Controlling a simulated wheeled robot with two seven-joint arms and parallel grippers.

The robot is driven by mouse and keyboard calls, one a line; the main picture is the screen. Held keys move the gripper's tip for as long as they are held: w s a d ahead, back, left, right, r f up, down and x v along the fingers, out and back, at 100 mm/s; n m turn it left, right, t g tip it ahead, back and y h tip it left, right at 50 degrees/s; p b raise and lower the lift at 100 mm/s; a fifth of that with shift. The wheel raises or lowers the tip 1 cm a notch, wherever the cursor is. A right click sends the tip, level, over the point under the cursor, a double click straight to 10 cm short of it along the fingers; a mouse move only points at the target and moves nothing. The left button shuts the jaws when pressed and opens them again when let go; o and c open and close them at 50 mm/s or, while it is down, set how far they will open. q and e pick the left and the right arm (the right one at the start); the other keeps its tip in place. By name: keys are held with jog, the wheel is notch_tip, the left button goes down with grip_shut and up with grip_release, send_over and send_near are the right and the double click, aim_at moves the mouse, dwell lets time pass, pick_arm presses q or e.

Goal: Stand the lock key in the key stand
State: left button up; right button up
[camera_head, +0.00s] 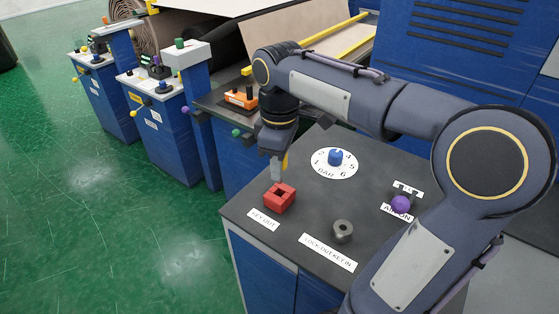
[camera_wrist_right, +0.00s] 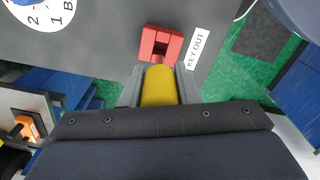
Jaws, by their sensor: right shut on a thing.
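My right gripper (camera_head: 278,172) points down just above a red block (camera_head: 279,203) with a square hole in its top, beside the "KEY OUT" label. It is shut on a yellow-handled key (camera_wrist_right: 158,87), which shows between the fingers (camera_wrist_right: 159,92) in the right wrist view. A sliver of yellow also shows beside the fingers in the head view. The red block (camera_wrist_right: 161,42) lies just beyond the key in the wrist view. The key's lower end is mostly hidden, so I cannot tell whether it enters the hole. My left gripper is not in view.
A grey round socket (camera_head: 343,232) stands by the "LOCKOUT KEY IN" label. A blue knob (camera_head: 335,157) on a white dial and a purple knob (camera_head: 401,204) are on the same dark top (camera_head: 304,225). Blue control cabinets (camera_head: 157,115) stand at left.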

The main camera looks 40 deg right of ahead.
jog(key=shift+f+b, duration=0.95)
jog(key=shift+f, duration=0.25)
jog(key=shift+f+b, duration=0.7)
jog(key=shift+f, duration=0.4)
jog(key=shift+f+b, duration=0.45)
jog(key=shift+f, duration=0.2)
jog(key=o, duration=1.1)
jog(key=shift+c, duration=0.2)
notch_tip(320, 180, up, 8)
jog(key=shift+f, duration=0.1)
